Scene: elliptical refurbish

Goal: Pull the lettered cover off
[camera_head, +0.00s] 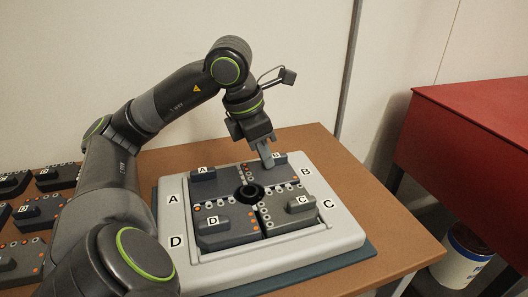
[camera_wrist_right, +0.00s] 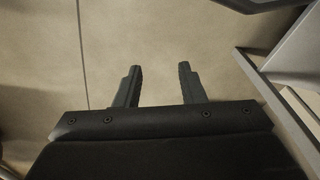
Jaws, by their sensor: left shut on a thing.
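A light grey frame (camera_head: 347,236) lettered A, B, C and D at its sides holds four dark grey quarter covers. Each cover has a raised lettered handle: A (camera_head: 203,173), B (camera_head: 279,158), C (camera_head: 301,204) and D (camera_head: 212,221). A black round hub (camera_head: 249,193) sits where the covers meet. My left gripper (camera_head: 267,160) points down, shut on the handle of cover B; its fingers hide part of that handle. Cover B appears seated level with the others. My right gripper (camera_wrist_right: 158,68) shows in the right wrist view, open and empty.
The frame lies on a dark blue-grey mat (camera_head: 352,255) on a brown table (camera_head: 330,150). Several similar dark modules (camera_head: 57,177) lie at the table's left. A red bench (camera_head: 475,120) stands right, with a white bucket (camera_head: 462,258) below it.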

